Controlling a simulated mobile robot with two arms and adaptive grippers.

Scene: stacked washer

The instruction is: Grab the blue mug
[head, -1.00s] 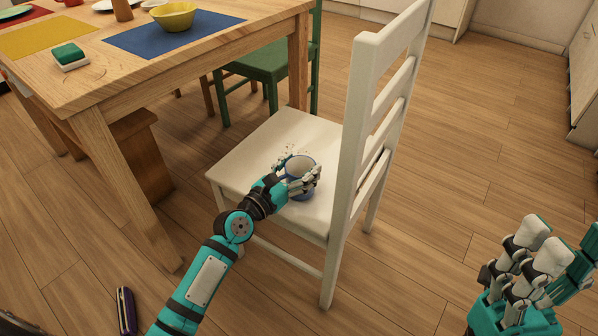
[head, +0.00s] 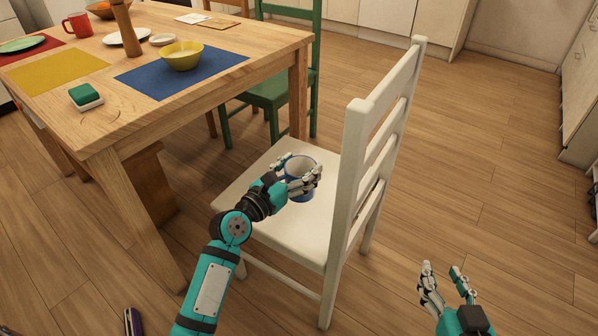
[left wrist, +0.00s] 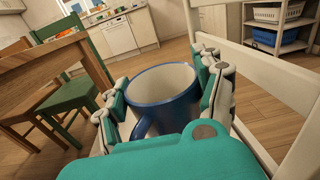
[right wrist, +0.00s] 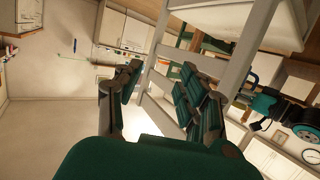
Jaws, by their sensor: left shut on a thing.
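The blue mug (head: 306,195) has a pale inside and is upright, over the seat of the white chair (head: 262,228). My left gripper (head: 299,168) is shut on the mug, with fingers around both sides of its body. In the left wrist view, the mug (left wrist: 166,108) sits between the fingers, and its handle shows at the lower left. The mug appears to be a little above the seat, though its base is partly hidden. My right gripper (head: 442,268) is open and empty, to the right of the chair.
The wooden table (head: 215,35) stands at the left, with a yellow bowl (head: 182,56), a red mug (head: 77,24) and a sponge (head: 86,96) on it. A green chair (head: 270,90) is behind. The chair's backrest (head: 352,170) rises beside the mug. Floor at right is clear.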

